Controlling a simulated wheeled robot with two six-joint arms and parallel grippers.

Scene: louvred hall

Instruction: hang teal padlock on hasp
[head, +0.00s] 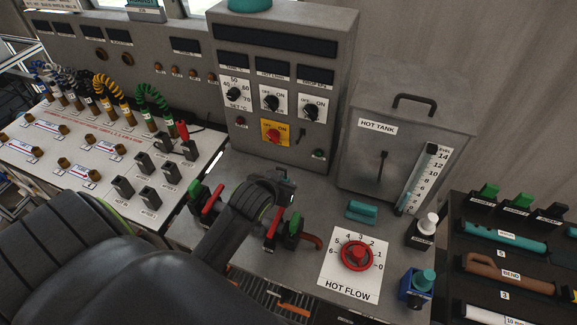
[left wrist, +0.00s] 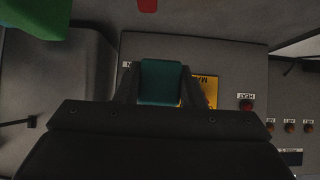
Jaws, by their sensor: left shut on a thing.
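My left arm comes in from the lower left in the head view. Its gripper (head: 283,178) is over the bench in front of the grey control box (head: 285,85). In the left wrist view the left gripper (left wrist: 160,88) is shut on the teal padlock (left wrist: 159,76), with a dark finger on each side. In the head view the gripper hides the padlock. The yellow switch plate (head: 274,132) with a red knob is on the box front; part of it shows behind the right finger in the left wrist view (left wrist: 205,86). I cannot make out the hasp for certain.
Red- and green-handled valves (head: 292,230) flank my wrist. A hot tank (head: 400,135) stands at the right. A red flow wheel (head: 356,255), a teal block (head: 362,210) and a blue valve (head: 416,288) are on the bench. Cables (head: 112,95) stand at the left.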

